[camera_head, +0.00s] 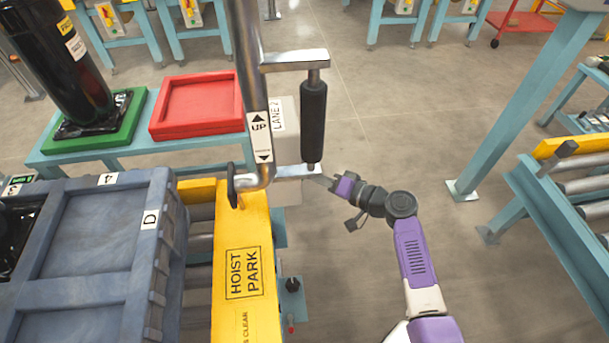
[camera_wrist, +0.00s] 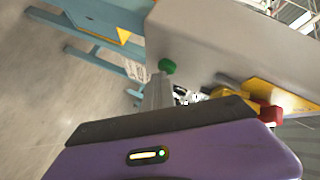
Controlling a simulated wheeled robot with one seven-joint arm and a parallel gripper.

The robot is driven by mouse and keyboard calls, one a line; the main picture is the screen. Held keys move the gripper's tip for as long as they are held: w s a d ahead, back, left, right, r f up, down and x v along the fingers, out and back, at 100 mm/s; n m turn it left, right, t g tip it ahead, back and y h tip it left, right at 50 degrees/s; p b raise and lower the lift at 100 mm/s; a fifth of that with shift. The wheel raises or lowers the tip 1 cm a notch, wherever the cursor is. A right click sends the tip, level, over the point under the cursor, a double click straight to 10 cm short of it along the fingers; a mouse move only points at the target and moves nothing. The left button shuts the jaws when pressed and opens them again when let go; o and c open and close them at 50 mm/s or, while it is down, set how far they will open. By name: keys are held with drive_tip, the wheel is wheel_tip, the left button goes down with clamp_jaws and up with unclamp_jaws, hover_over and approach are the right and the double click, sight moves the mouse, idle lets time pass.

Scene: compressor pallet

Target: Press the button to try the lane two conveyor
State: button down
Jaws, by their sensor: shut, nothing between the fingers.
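A grey control box (camera_head: 290,108) with a "LANE 2" label stands behind the hoist handle in the head view. In the wrist view the box (camera_wrist: 235,45) fills the upper right, with a green button (camera_wrist: 167,66) on its near edge. A red button (camera_wrist: 270,116) on a yellow patch is farther right. My gripper (camera_head: 322,181) is shut and empty beside the lower right of the box. In the wrist view its narrow grey fingertips (camera_wrist: 158,88) point up close below the green button; I cannot tell whether they touch it. The buttons are hidden in the head view.
A steel hoist pipe with a black grip (camera_head: 313,120) hangs close to my gripper. A yellow "HOIST PARK" beam (camera_head: 243,240) and a blue-grey crate (camera_head: 100,270) are at left. A red tray (camera_head: 197,104) lies on the bench behind. Open floor lies to the right.

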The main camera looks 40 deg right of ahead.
drive_tip(key=shift+s+d, duration=0.1)
drive_tip(key=shift+s+d+b, duration=0.3)
drive_tip(key=shift+s+d, duration=0.15)
drive_tip(key=shift+d, duration=0.2)
drive_tip(key=shift+d, duration=0.1)
drive_tip(key=shift+s+d+b, duration=0.3)
drive_tip(key=shift+s+d, duration=0.4)
drive_tip(key=shift+d, duration=0.3)
drive_tip(key=shift+s+d+b, duration=0.3)
drive_tip(key=shift+s+d, duration=0.4)
drive_tip(key=shift+d, duration=0.3)
